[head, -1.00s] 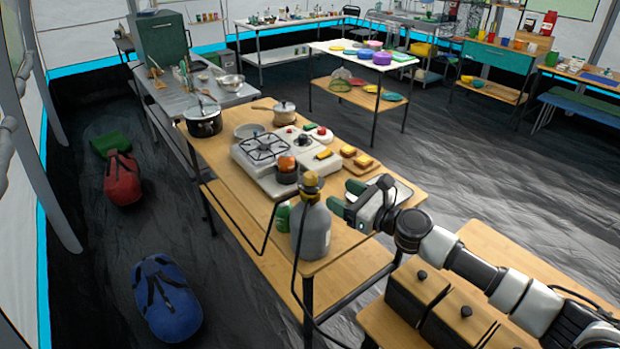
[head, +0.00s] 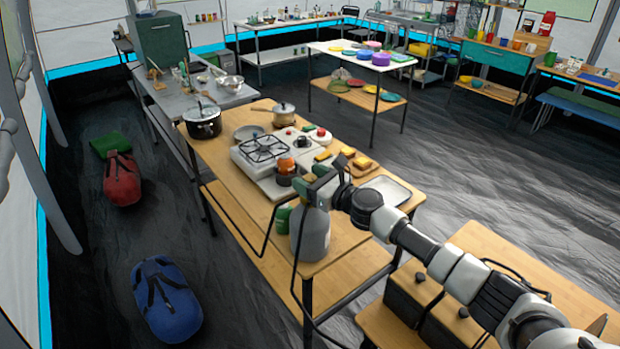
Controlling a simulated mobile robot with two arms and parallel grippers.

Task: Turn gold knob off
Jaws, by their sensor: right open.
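A grey gas cylinder (head: 311,235) stands upright on the near end of the wooden table (head: 262,248). The gold knob at its top is now hidden behind my right gripper (head: 314,184). The right gripper reaches in from the right, its green-padded fingers at the top of the cylinder. The jaws are open. I cannot tell whether the fingers touch the knob. My left gripper is not in view.
A black hose runs down from the cylinder. A green can (head: 283,218) stands beside it. Behind are a gas stove (head: 249,157), a small pot with an orange top (head: 286,166), bread on boards (head: 360,161) and a pale tray (head: 392,188).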

